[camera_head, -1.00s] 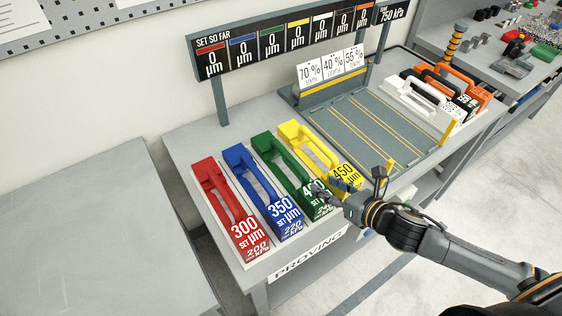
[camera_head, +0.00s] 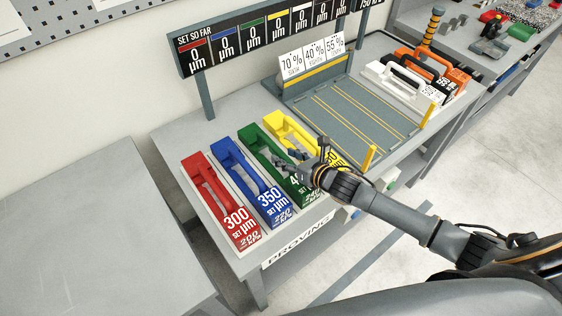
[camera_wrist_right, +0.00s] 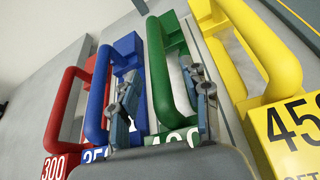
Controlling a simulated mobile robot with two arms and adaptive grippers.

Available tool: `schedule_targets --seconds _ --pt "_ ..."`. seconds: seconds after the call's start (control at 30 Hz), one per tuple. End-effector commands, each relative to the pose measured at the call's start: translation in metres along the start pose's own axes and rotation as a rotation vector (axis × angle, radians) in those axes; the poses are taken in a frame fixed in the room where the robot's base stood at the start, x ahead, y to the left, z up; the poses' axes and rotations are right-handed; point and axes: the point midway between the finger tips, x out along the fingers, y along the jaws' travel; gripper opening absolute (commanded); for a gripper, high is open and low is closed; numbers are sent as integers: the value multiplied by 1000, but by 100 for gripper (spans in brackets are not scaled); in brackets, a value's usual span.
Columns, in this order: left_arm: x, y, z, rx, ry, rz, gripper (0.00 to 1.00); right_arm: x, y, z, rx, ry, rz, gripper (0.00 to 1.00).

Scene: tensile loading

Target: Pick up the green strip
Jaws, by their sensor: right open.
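The green strip (camera_head: 255,141) lies on the bench between the blue strip (camera_head: 234,163) and the yellow strip (camera_head: 283,128). Its front label block is partly hidden behind my right gripper (camera_head: 287,162). In the right wrist view, the bar of the green strip (camera_wrist_right: 156,75) runs between the two parted fingers of my right gripper (camera_wrist_right: 162,100). The fingers look apart from the bar, one near the blue side and one near the yellow side. My left gripper is not in view.
The red strip (camera_head: 207,190) is at the left end of the row. A grey striped bed (camera_head: 355,115) and several white, black and orange handled pieces (camera_head: 425,80) are to the right. A display board (camera_head: 230,50) stands behind. The table at left (camera_head: 85,230) is bare.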

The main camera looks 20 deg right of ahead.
Motion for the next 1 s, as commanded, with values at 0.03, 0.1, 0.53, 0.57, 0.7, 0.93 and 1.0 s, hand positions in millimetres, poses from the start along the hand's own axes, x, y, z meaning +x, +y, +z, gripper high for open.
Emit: schedule_targets --seconds 0.03,0.1,0.53,0.57,0.7,0.93,1.0 --pt "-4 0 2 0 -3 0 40 6 1 2 1 0 -1 47" --pt "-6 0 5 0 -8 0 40 14 1 1 1 1 0 47" --pt "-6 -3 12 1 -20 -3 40 22 0 -1 -1 1 1 35" --pt "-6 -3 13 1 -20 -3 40 22 0 -1 -1 1 0 28" --pt "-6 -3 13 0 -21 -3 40 22 0 0 -1 1 0 0" --pt "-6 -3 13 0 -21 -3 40 22 1 2 -1 -5 3 0" --pt "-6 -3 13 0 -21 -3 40 22 1 2 -1 -5 3 0"
